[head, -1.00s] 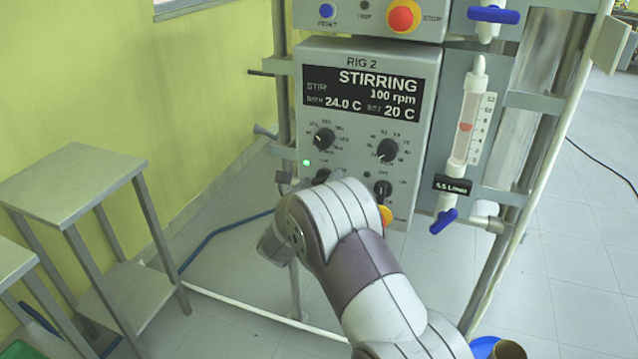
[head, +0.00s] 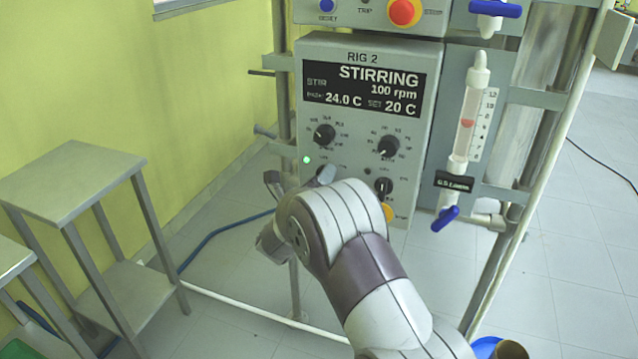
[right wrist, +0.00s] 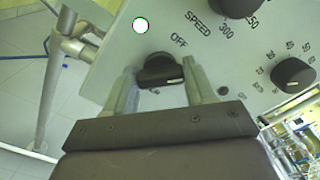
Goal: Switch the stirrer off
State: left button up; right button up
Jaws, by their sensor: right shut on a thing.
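The rig panel (head: 345,120) reads STIRRING, 100 rpm, and a small green lamp (head: 307,160) is lit on it. In the right wrist view the lamp (right wrist: 141,25) looks white with a green rim. Below the word OFF is a black switch knob (right wrist: 158,70) with a white mark toward its lower right end. My right gripper (right wrist: 159,72) has one finger on each side of this knob and is shut on it. In the head view my right arm hides most of the gripper and the knob. My left gripper is not in view.
Two black dials (head: 324,136) (head: 388,147) and another switch (head: 383,187) sit close by on the panel. A red stop button (head: 404,11) is above. A flowmeter (head: 467,120) with blue valves stands right. A metal side table (head: 75,178) is at left.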

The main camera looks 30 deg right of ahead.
jog(key=shift+f+n, duration=0.2)
jog(key=shift+n, duration=3.9)
jog(key=o, duration=1)
jog(key=shift+o, duration=0.2)
jog(key=v, duration=1.2)
jog(key=shift+s+a+p, duration=0.25)
jog(key=shift+p, duration=0.2)
